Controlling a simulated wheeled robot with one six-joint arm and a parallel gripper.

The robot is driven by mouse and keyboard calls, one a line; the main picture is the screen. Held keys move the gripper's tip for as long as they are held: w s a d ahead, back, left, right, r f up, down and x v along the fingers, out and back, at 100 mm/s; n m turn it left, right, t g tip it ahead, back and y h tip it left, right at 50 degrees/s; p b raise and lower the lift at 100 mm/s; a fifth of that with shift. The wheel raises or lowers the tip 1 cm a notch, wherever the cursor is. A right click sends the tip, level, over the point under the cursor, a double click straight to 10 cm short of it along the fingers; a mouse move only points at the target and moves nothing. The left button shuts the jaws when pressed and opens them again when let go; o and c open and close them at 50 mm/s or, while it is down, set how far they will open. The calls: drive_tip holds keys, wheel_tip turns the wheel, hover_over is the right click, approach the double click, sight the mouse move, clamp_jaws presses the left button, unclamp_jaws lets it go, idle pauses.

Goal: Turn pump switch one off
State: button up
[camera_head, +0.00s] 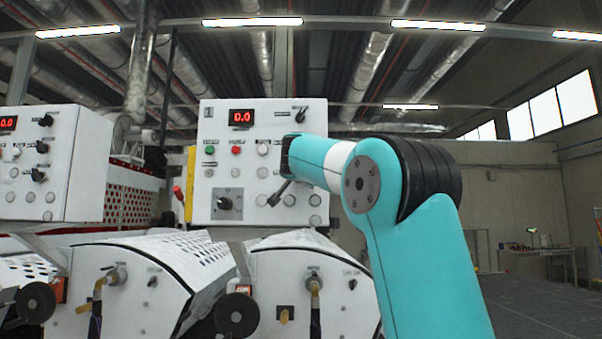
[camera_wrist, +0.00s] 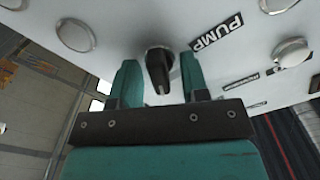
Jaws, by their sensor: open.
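In the wrist view a black rotary knob (camera_wrist: 158,68) stands out from a white panel, beside a label reading PUMP (camera_wrist: 217,34). My gripper (camera_wrist: 160,74) is open, with one teal finger on each side of the knob. A gap shows on the left; whether the right finger touches it cannot be told. In the head view my arm reaches to the middle control box (camera_head: 260,115), and its wrist hides part of the panel. My gripper is mostly hidden there, and the number of this pump switch cannot be read.
Round buttons (camera_wrist: 75,35) and (camera_wrist: 291,52) flank the knob. The box has a red 0.0 display, a black switch (camera_head: 300,115) at top right and a large knob (camera_head: 224,204). Another control box (camera_head: 40,165) stands left. White roller covers (camera_head: 150,262) lie below. The right side is open floor.

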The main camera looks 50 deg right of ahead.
clamp_jaws()
drive_tip(key=shift+n, duration=0.3)
drive_tip(key=n, duration=1.1)
drive_tip(key=shift+w+a+f, duration=0.1)
drive_tip(key=shift+w+a, duration=0.05)
drive_tip(key=shift+n, duration=0.3)
idle(0.3)
unclamp_jaws()
